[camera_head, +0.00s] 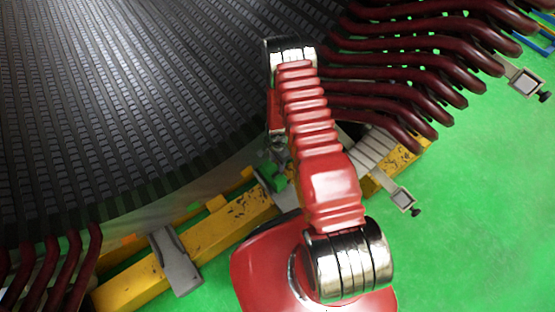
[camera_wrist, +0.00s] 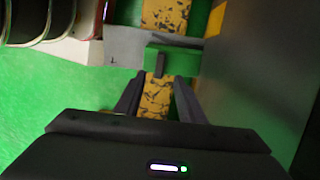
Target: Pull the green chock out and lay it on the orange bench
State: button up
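The green chock (camera_wrist: 180,62) is in the upper middle of the wrist view, beside a grey metal piece, with a dark upright tab on its front. In the head view the green chock (camera_head: 271,175) shows partly, just left of my red arm. My gripper (camera_wrist: 158,83) is open in the wrist view, its two dark fingers apart with nothing between them. The fingertips point at the chock and appear just short of it; whether they touch is unclear. In the head view my arm mostly hides the gripper. I cannot make out an orange bench.
Worn yellow beams (camera_head: 220,225) run below the large dark slotted stator (camera_head: 120,90). Dark red winding bars (camera_head: 420,65) stick out at upper right. A grey wall (camera_wrist: 262,65) stands close right of my gripper in the wrist view. Green floor (camera_head: 480,210) is open at right.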

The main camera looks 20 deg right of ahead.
aim_at(277, 172)
jog(key=shift+f, duration=5)
grip_shut()
